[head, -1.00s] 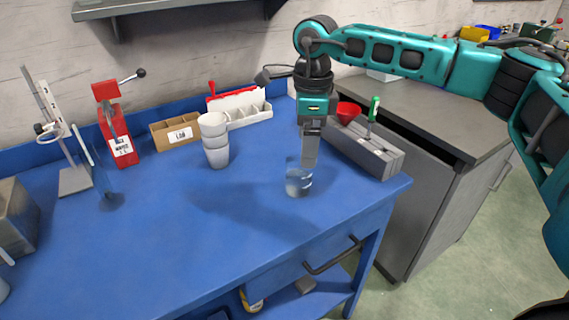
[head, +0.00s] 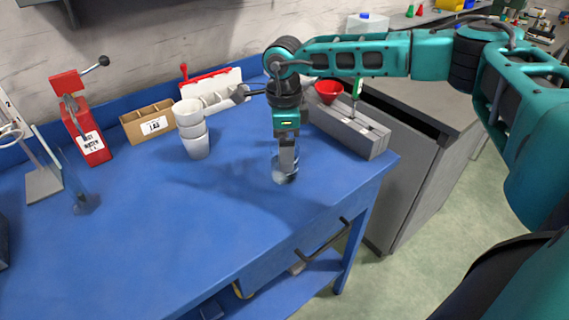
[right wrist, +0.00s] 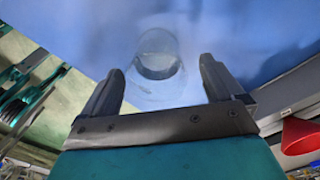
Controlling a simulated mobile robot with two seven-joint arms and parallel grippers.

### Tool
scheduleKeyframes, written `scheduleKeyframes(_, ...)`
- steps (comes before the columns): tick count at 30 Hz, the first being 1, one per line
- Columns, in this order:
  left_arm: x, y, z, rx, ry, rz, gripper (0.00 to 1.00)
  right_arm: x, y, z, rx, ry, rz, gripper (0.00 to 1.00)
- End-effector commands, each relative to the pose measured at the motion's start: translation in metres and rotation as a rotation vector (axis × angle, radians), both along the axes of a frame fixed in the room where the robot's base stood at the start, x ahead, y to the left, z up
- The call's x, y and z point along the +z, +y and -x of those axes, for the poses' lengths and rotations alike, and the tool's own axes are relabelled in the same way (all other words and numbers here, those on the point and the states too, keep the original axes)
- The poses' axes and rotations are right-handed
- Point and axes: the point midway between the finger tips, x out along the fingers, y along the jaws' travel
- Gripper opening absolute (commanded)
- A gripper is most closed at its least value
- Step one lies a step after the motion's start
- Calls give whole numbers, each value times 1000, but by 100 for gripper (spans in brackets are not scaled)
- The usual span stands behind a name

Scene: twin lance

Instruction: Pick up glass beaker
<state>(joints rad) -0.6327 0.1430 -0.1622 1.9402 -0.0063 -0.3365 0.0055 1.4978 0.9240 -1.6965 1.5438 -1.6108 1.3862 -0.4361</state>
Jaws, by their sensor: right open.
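The glass beaker (head: 285,178) is clear and stands on the blue table near its right front corner. It also shows in the right wrist view (right wrist: 157,65). My right gripper (head: 287,160) points down at the beaker from above and overlaps it in the head view. In the right wrist view my right gripper (right wrist: 162,82) is open, with one finger to each side of the beaker's image. The fingers look apart from the glass, and the exact depth is hard to tell. My left gripper is not in view.
Stacked white cups (head: 191,128) stand left of the beaker. A grey rack (head: 350,128) with a red funnel (head: 329,91) is at its right. A cardboard box (head: 148,123), a white bin (head: 218,92) and a red press (head: 84,125) line the back. The middle of the blue table (head: 150,235) is clear.

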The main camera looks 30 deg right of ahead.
Motion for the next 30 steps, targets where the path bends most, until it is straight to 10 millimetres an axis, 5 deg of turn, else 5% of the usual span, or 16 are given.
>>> scheduleKeyframes(6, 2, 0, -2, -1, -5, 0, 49, -31, 2, 4, 0, 2, 0, 94)
scheduleKeyframes(15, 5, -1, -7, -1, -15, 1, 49, -37, 2, 3, 0, 0, 0, 94)
scheduleKeyframes(30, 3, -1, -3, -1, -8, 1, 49, -37, 2, 3, 0, 0, 0, 48)
